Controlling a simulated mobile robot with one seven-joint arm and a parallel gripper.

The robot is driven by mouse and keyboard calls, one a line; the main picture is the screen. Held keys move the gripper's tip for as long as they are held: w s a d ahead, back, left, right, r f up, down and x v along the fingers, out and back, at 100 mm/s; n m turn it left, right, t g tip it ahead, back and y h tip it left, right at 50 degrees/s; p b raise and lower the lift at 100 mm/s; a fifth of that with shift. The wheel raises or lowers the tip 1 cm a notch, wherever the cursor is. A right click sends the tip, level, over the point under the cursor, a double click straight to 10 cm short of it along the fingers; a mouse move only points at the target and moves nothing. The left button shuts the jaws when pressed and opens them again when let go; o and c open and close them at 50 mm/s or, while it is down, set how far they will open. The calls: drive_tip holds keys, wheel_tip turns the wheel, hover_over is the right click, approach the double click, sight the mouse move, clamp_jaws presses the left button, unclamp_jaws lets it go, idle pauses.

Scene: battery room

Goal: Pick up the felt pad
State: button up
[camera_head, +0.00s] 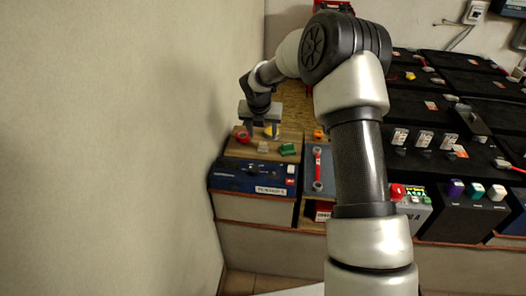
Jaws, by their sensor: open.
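My gripper (262,132) is at the left, pointing down with its two fingers apart, over the wooden board (237,150) on top of a blue battery. Several small items lie below and around it: a red round item (243,136), a yellow item (269,131) seen between the fingers, a small pale grey item (263,147) and a green item (288,149). They are too small to tell which one is the felt pad; the pale grey item may be it. I cannot tell whether the fingers touch anything. Part of the board is hidden behind my gripper.
The blue battery (252,177) stands against the left wall (120,140). A battery with a red-ended bar (318,170) is to its right, beside an orange item (318,134). Black batteries (430,175) with terminals and cables fill the right. My arm hides the middle.

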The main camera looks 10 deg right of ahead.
sight(263, 143)
drive_tip(key=b+x, duration=0.2)
drive_tip(key=x, duration=0.7)
drive_tip(key=shift+w+a+b, duration=0.1)
drive_tip(key=shift+a+b, duration=0.05)
drive_tip(key=shift+b, duration=0.2)
drive_tip(key=shift+c, duration=0.4)
drive_tip(key=c, duration=1)
